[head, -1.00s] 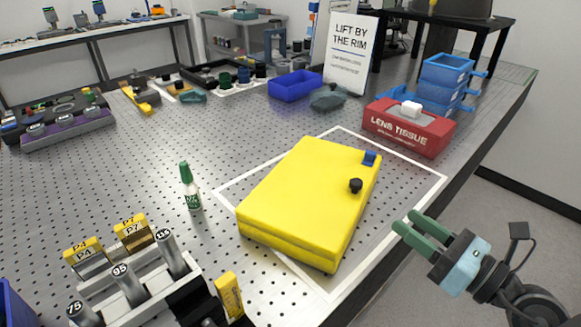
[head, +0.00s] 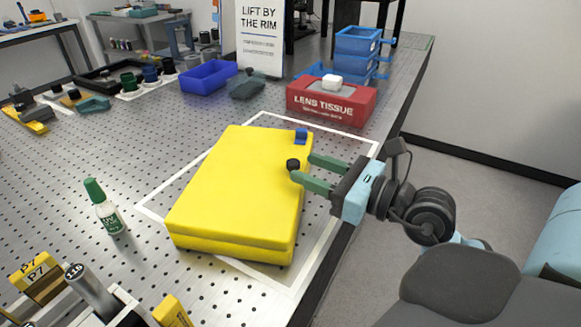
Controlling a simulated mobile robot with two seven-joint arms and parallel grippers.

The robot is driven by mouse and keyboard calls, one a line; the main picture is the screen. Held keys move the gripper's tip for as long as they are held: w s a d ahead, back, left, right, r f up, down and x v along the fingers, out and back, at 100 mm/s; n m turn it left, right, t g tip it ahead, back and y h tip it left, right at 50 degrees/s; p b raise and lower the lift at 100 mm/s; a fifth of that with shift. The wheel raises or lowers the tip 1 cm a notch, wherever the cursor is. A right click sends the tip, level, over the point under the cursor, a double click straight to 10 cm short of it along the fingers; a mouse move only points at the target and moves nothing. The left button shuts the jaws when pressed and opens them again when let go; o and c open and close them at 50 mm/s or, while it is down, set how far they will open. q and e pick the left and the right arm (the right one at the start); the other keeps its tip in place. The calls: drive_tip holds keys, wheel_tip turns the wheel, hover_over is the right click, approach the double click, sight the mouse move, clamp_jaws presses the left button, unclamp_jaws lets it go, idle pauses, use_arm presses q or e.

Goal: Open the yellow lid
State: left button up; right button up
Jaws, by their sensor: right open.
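The yellow lid (head: 240,180) is the top of a yellow box lying inside a white outlined frame on the perforated table. It looks shut, with a seam along its front side. A black knob (head: 293,164) and a blue tab (head: 301,136) sit near its right edge. My right gripper (head: 301,169) is open, with green fingers pointing left at the lid's right edge. The nearer fingertip is close to the black knob; I cannot tell whether it touches. The farther fingertip is between the knob and the blue tab. My left gripper is not in view.
A red lens tissue box (head: 330,104) and blue stacked trays (head: 358,48) stand behind the lid. A sign (head: 261,35) and a blue bin (head: 208,76) are at the back. The table's right edge runs under my right arm.

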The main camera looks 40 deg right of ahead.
sight(298, 163)
drive_tip(key=shift+b+x, duration=0.9)
drive_tip(key=shift+b, duration=0.05)
drive_tip(key=shift+w+a, duration=0.1)
drive_tip(key=shift+w, duration=0.35)
drive_tip(key=shift+w+a+r+p, duration=0.1)
drive_tip(key=shift+w+a+p, duration=0.05)
drive_tip(key=shift+w+p, duration=0.2)
drive_tip(key=shift+w+a, duration=0.15)
drive_tip(key=shift+w, duration=0.25)
drive_tip(key=shift+c, duration=1)
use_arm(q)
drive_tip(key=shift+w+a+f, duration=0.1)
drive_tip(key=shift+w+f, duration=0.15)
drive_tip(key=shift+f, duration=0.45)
use_arm(e)
clamp_jaws()
